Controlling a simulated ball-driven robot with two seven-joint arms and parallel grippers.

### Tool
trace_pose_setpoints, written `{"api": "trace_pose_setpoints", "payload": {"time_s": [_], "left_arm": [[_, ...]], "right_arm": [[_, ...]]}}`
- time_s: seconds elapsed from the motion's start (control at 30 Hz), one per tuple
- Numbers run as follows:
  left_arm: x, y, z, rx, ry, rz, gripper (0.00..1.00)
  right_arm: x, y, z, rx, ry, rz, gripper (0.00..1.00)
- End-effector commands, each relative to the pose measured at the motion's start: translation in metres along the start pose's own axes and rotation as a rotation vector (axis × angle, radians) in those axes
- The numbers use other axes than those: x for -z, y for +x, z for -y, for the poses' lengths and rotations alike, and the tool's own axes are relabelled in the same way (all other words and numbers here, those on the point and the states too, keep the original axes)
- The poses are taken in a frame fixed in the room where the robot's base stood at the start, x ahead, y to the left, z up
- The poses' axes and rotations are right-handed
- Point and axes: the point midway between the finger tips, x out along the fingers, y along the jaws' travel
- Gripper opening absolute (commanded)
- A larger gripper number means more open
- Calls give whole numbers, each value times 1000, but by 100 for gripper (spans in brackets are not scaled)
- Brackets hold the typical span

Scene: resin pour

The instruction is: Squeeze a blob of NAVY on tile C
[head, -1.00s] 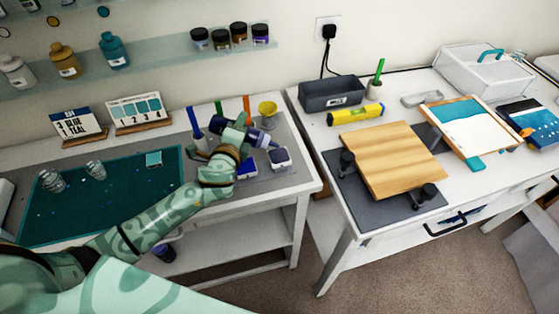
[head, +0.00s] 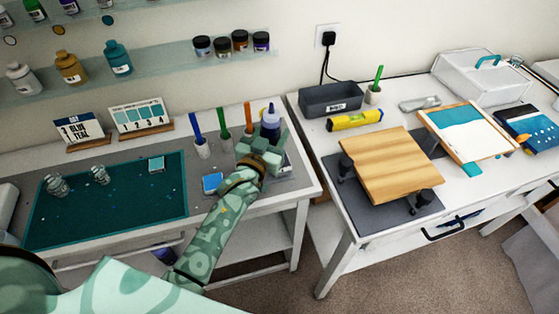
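My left gripper (head: 268,141) is shut around a dark navy bottle with a pale lavender band (head: 271,123). The bottle stands about upright, with its dark tip up, above the back right of the left table. A small bright blue tile (head: 212,183) lies on the grey surface left of my forearm. Another dark patch (head: 285,167) on a pale support shows just right of the gripper; the hand hides most of it. I cannot read any tile letters, so I cannot tell which is tile C. My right gripper is not in view.
A teal mat (head: 110,210) with two clear cups lies left. Two cards (head: 80,129) stand at the back. The right table (head: 320,150) holds a wooden board (head: 390,165).

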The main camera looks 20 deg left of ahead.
Motion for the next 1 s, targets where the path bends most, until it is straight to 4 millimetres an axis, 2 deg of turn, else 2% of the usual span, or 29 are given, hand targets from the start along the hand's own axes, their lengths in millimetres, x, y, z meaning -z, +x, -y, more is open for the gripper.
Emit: {"api": "trace_pose_setpoints", "payload": {"time_s": [0.1,0.33,0.6,0.83,0.87,0.9,1.0], "left_arm": [[-1,1,-4,1,-57,-12,30],[1,1,-4,0,-51,-11,30],[22,1,-3,0,-49,-12,30],[19,1,-3,0,-48,-10,30],[19,1,-3,0,-48,-10,38],[19,1,-3,0,-48,-10,27],[19,1,-3,0,-48,-10,24]], "right_arm": [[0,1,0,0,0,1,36],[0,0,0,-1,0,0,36],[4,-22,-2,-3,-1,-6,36],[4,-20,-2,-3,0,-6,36],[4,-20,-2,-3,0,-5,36],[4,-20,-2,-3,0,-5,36],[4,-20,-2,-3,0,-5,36]]}}
